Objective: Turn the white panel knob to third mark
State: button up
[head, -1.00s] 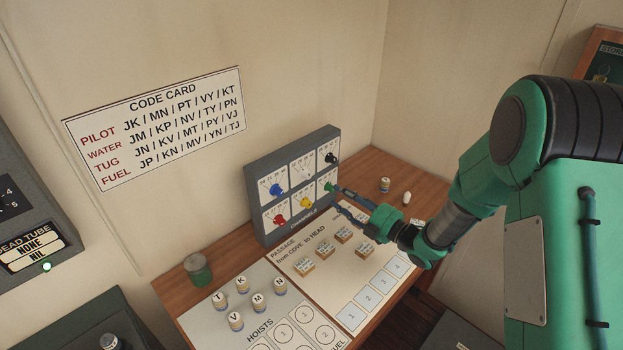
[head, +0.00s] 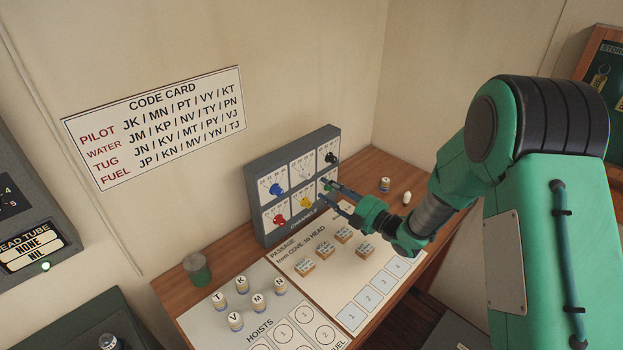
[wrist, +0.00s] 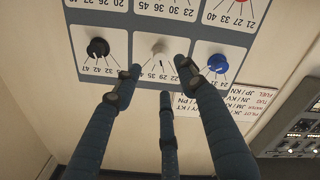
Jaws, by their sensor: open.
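The white knob (wrist: 158,47) sits in the middle of its plate on the grey panel (wrist: 110,79), between a black knob (wrist: 97,48) and a blue knob (wrist: 217,62) in the wrist view. Lines fan out from it to printed numbers, which appear inverted. Which mark its pointer is on is too small to tell. My gripper (wrist: 158,68) is open and empty, one finger to each side and a third finger in the middle. The fingertips are near the white knob, apparently not touching it. In the head view, my gripper (head: 327,190) is in front of the panel's right part.
The panel also carries a red knob (head: 279,219) and a yellow knob (head: 305,202). Below lie a chart with small labelled blocks (head: 325,250) and a hoist sheet with several lettered pieces (head: 236,321). A green can (head: 197,270) stands at left. A code card (head: 158,125) hangs behind.

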aim_at(310, 176)
jog(key=x, duration=0.8)
jog(key=shift+w+a+b, duration=0.2)
jog(key=shift+b, duration=0.2)
grip_shut()
